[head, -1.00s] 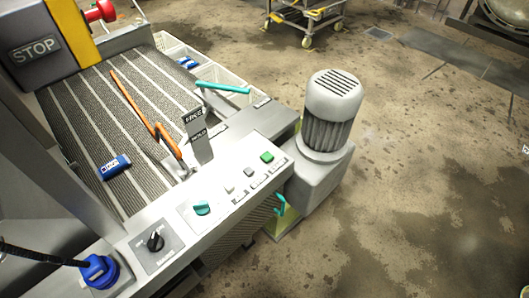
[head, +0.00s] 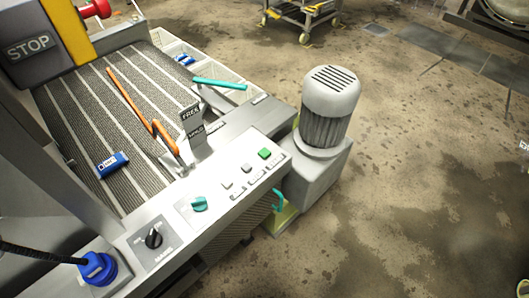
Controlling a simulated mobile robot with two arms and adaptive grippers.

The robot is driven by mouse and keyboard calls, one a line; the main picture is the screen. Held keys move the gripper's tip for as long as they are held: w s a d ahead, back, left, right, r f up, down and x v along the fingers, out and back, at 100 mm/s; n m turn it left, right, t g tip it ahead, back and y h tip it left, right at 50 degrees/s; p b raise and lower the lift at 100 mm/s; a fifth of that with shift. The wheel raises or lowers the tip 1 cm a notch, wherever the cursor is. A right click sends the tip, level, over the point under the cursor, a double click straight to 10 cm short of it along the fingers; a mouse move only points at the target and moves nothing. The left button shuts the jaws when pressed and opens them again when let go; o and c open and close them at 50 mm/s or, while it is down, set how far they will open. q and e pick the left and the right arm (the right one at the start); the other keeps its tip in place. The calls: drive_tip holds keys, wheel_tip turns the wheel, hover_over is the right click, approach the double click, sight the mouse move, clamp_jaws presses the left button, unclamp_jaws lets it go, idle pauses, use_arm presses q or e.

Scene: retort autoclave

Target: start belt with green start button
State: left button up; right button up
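The green start button (head: 264,153) is a small square key at the right end of the sloped grey control panel (head: 221,207). Two pale buttons (head: 246,168) sit to its left, then a teal rotary knob (head: 199,204) and a black selector knob (head: 153,238). The ribbed belt (head: 104,128) lies behind the panel, with a small blue pack (head: 112,164) lying on it. Neither of my grippers shows in the head view.
An orange bar (head: 128,97) runs along the belt. A grey motor (head: 328,115) stands right of the panel. A blue connector with black cable (head: 97,268) is at the lower left. A wheeled trolley (head: 303,18) stands at the back. The floor to the right is mostly open.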

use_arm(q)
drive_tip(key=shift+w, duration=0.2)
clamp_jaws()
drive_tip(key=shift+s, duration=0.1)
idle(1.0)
